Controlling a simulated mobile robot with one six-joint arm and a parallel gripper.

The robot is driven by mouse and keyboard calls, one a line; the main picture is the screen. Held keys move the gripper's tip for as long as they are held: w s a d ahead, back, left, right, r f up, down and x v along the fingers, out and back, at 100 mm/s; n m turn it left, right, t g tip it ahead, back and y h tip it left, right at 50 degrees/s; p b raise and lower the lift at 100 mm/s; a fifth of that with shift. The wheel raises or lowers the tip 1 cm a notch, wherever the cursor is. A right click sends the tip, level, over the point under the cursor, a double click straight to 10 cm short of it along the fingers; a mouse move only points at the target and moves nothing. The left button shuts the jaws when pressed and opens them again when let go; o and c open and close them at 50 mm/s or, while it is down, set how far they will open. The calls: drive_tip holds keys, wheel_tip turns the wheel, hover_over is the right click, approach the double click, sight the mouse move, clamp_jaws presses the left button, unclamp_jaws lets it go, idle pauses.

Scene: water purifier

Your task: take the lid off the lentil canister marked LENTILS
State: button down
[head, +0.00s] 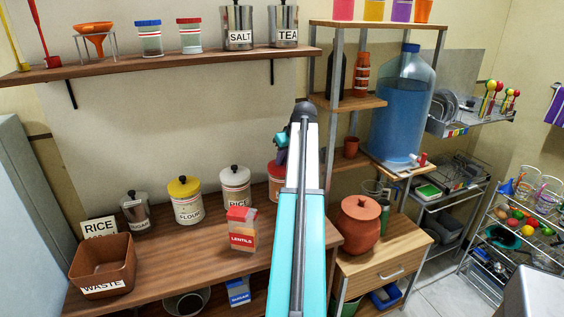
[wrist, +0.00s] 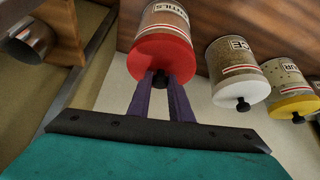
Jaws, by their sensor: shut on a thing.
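The lentil canister (wrist: 165,20), its label partly readable as "...TILS", shows upside down in the wrist view. Its red lid (wrist: 160,56) sits on it, with a dark knob in the middle. My gripper (wrist: 160,80) has its two purple fingers closed on that knob. In the head view the canister (head: 272,192) stands on the wooden counter, right of the rice canister, and is mostly hidden behind my arm.
The rice canister (head: 235,186), flour canister (head: 187,205) and sugar canister (head: 134,213) stand to the left. A red LENTILS packet (head: 242,240) is in front. A brown waste bin (head: 103,263) stands at the left end. A shelf (head: 160,62) hangs above.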

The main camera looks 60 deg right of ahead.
drive_tip(key=shift+r, duration=0.15)
drive_tip(key=shift+r+b, duration=0.4)
drive_tip(key=shift+r, duration=1)
drive_tip(key=shift+s+a+r, duration=0.1)
drive_tip(key=shift+s+r, duration=0.05)
drive_tip(key=s+a+r+b, duration=0.1)
drive_tip(key=s+a+b, duration=0.1)
drive_tip(key=s+a, duration=0.9)
drive_tip(key=shift+r, duration=0.25)
drive_tip(key=shift+s+r, duration=0.1)
